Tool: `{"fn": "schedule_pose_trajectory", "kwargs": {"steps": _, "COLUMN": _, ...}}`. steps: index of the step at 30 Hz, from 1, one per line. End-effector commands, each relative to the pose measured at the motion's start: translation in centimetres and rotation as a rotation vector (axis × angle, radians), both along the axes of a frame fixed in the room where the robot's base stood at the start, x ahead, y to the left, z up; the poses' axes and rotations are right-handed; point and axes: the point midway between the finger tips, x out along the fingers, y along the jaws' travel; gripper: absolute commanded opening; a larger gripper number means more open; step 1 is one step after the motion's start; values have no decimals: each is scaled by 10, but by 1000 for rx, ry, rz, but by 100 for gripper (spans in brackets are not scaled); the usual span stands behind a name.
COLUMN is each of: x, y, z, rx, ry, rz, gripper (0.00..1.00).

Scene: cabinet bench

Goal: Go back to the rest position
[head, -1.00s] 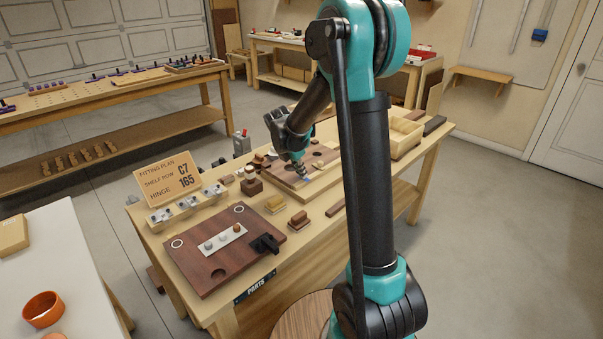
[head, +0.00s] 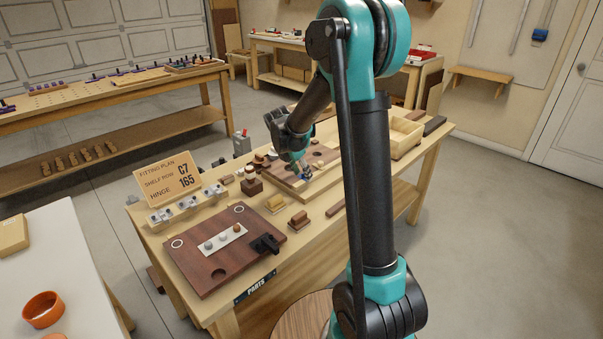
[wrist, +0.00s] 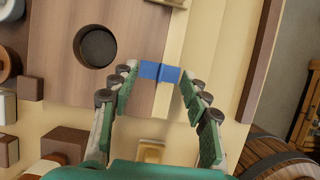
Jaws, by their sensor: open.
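My gripper (head: 304,171) is over the brown door panel (head: 322,156) on the bench, at the end of my bent arm. In the wrist view my gripper (wrist: 158,82) has its green-padded fingers spread apart with nothing held between them. A blue piece (wrist: 159,72) lies just beyond the fingertips, across the edge of the panel (wrist: 120,25) and a pale wood strip. I cannot tell whether the fingers touch it. A dark round recess (wrist: 97,46) shows in the panel to its left.
A second brown panel (head: 205,270) with a white plate lies at the bench's front left, near a "Fitting plan" sign (head: 168,179). Several small wooden blocks stand between the panels. An open wooden tray (head: 404,139) is at the right. A white table (head: 70,250) stands at the left.

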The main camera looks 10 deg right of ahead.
Motion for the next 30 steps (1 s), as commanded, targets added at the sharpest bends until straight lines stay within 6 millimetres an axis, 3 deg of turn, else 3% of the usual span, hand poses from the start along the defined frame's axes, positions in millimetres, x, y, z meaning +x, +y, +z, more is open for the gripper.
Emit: {"fn": "schedule_pose_trajectory", "kwargs": {"steps": 30, "x": 0, "y": 0, "z": 48, "rx": 0, "ry": 0, "rz": 0, "gripper": 46}}
